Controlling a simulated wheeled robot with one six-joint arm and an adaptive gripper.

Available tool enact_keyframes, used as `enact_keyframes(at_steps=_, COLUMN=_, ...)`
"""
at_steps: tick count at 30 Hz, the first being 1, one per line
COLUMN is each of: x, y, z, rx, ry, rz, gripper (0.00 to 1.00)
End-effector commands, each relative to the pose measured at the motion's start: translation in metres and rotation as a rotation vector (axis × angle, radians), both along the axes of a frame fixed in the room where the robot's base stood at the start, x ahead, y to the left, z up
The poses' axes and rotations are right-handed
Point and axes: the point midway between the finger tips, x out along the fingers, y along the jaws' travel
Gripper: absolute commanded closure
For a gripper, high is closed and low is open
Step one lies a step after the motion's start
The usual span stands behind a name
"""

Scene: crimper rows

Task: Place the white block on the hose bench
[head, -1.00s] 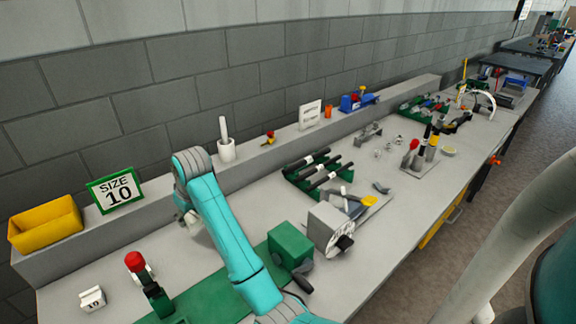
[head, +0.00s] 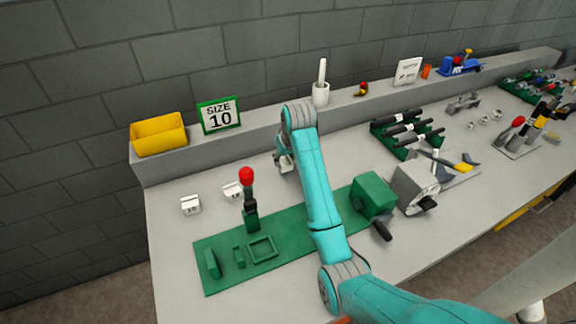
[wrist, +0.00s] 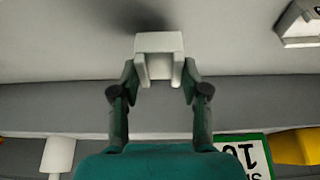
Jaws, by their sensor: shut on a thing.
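My gripper (wrist: 159,85) is shut on a white block (wrist: 158,44) with two prongs on its gripper side. The block is clear in the wrist view, with a dark shadow beyond it on the grey surface. In the head view the held block (head: 286,167) is partly hidden by my wrist, in front of the back ledge. The grey bench (head: 172,252) lies below. Two other white blocks stand on its left part, one at the far left (head: 190,204) and one (head: 232,190) beside a red-knobbed lever.
A green base plate (head: 220,282) carries the red-knobbed lever (head: 247,190) and a green box (head: 372,194). A grey cranked unit (head: 413,187) is to its right. A yellow bin (head: 158,135) and a SIZE 10 sign (head: 219,115) stand on the ledge. The front left worktop is clear.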

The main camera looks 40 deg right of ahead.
Motion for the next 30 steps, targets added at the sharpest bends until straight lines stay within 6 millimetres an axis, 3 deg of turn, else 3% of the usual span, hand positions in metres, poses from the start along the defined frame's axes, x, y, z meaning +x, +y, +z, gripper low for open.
enact_keyframes(at_steps=12, x=0.0, y=0.0, z=-0.04, rx=0.0, ry=0.0, rz=0.0, gripper=0.91)
enact_keyframes(at_steps=24, x=0.0, y=0.0, z=-0.045, rx=-0.001, ry=-0.001, rz=0.001, gripper=0.91)
enact_keyframes(at_steps=25, x=0.0, y=0.0, z=-0.045, rx=-0.001, ry=-0.002, rz=0.001, gripper=0.47)
enact_keyframes(at_steps=27, x=0.0, y=0.0, z=-0.045, rx=-0.001, ry=-0.001, rz=0.001, gripper=0.3)
enact_keyframes(at_steps=30, x=0.0, y=0.0, z=-0.045, rx=-0.001, ry=-0.001, rz=0.001, gripper=0.3)
